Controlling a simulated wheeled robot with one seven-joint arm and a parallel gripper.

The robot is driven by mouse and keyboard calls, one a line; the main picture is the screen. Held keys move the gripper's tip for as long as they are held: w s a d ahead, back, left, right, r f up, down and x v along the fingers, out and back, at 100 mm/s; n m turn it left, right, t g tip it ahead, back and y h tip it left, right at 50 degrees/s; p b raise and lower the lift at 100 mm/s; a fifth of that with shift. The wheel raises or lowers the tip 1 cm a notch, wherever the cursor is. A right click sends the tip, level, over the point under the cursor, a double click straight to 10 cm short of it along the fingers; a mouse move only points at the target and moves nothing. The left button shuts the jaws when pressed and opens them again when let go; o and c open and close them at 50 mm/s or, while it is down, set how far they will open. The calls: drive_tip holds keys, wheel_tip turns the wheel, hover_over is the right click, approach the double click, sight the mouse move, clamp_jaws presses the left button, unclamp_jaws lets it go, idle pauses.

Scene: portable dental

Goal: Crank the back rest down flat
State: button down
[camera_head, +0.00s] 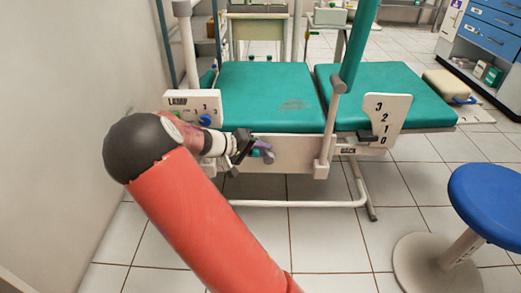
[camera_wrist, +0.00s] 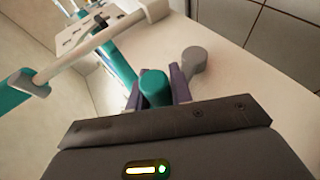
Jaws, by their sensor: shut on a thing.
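My gripper (camera_head: 262,152) is at the near side rail of the couch. In the wrist view, its purple fingers are shut on a teal cylindrical crank handle (camera_wrist: 155,88). A grey round-ended part (camera_wrist: 195,60), perhaps of the crank, shows just beyond the fingers. In the head view the handle is small and mostly hidden by my gripper.
A panel marked LAMP (camera_head: 177,104) with a blue knob (camera_head: 205,120) is at the couch's left end. A blue stool (camera_head: 490,200) is at right. A wall is close on the left. Tiled floor in front is clear.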

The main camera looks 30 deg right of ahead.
drive_tip(key=shift+s+f, duration=0.25)
drive_tip(key=shift+f, duration=0.1)
drive_tip(key=c, duration=1.3)
unclamp_jaws()
drive_tip(key=shift+d, duration=0.15)
drive_tip(key=shift+o, duration=0.2)
drive_tip(key=shift+w+r, duration=0.1)
drive_tip(key=shift+w, duration=0.05)
